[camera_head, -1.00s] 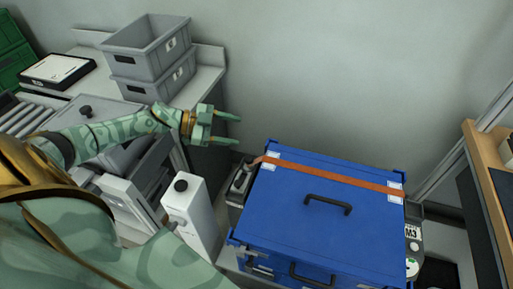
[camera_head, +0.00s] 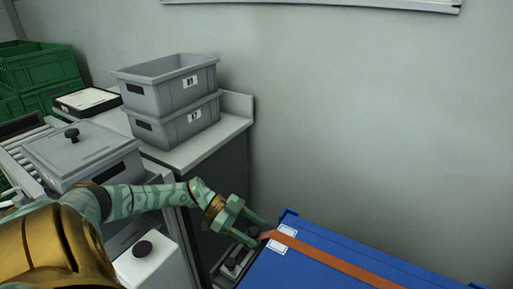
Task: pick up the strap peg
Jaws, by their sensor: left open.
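The blue case (camera_head: 330,268) lies at the lower right, with an orange strap (camera_head: 325,262) running across its lid. A small dark knob (camera_head: 253,230), which looks like the strap peg, shows beside that end, partly hidden by my fingers. My left gripper (camera_head: 261,235) is open at the strap's left end, its two green fingers on either side of the knob. I cannot tell whether the fingers touch it. My right gripper is out of view.
Two stacked grey bins (camera_head: 170,108) stand on a grey counter (camera_head: 205,147) behind my left arm. A grey lidded box (camera_head: 85,152), a white block with a black knob (camera_head: 155,268) and green crates (camera_head: 40,68) are at left.

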